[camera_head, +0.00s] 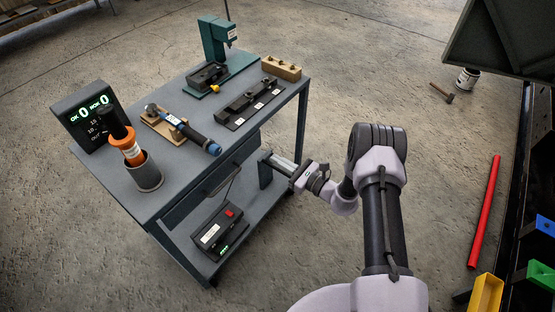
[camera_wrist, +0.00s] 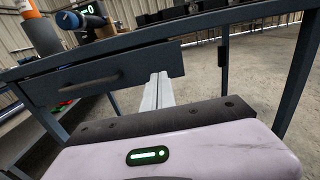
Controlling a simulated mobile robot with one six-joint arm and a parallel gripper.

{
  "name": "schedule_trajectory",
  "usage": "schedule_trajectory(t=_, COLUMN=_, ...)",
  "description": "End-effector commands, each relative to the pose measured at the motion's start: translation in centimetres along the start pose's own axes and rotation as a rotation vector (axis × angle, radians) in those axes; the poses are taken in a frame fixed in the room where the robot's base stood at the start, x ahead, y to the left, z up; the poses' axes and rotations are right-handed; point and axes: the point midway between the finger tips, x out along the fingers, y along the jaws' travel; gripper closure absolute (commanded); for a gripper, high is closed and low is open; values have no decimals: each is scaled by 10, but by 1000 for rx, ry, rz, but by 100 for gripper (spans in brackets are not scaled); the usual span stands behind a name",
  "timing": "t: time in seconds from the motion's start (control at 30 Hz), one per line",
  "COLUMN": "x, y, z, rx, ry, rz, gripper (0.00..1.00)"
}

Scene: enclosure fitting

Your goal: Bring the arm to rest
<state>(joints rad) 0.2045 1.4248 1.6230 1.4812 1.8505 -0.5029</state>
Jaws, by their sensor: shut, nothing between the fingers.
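My arm reaches from the lower right of the head view toward the table's right side. My gripper (camera_head: 266,158) is shut and empty, at about drawer height beside the table (camera_head: 165,205). In the wrist view the shut fingers of my gripper (camera_wrist: 157,92) point toward the front of the table's drawer (camera_wrist: 105,76). I cannot tell whether the fingertips touch the table.
On the table stand a green press (camera_head: 217,40), a black block with sockets (camera_head: 247,103), a blue-black tool (camera_head: 197,138), an orange tool in a cup (camera_head: 145,172) and a counter display (camera_head: 88,115). A black box (camera_head: 218,228) sits on the lower shelf. A red bar (camera_head: 484,210) lies on the floor at right.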

Motion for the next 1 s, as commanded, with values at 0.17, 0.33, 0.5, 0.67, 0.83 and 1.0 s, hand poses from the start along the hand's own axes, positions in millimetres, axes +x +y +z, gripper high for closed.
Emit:
schedule_trajectory(t=0.17, x=-44, y=0, z=3, rx=2, ry=1, rz=-3, gripper=100)
schedule_trajectory(t=0.33, x=-60, y=1, z=1, rx=1, ry=1, rz=1, gripper=100)
schedule_trajectory(t=0.5, x=-56, y=3, z=13, rx=-19, ry=3, rz=33, gripper=100)
schedule_trajectory(t=0.67, x=-35, y=40, z=117, rx=-207, ry=56, rz=315, gripper=100)
schedule_trajectory(t=0.83, x=-60, y=126, z=232, rx=-564, ry=229, rz=692, gripper=100)
schedule_trajectory(t=1.0, x=-136, y=195, z=297, rx=-1032, ry=490, rz=940, gripper=100)
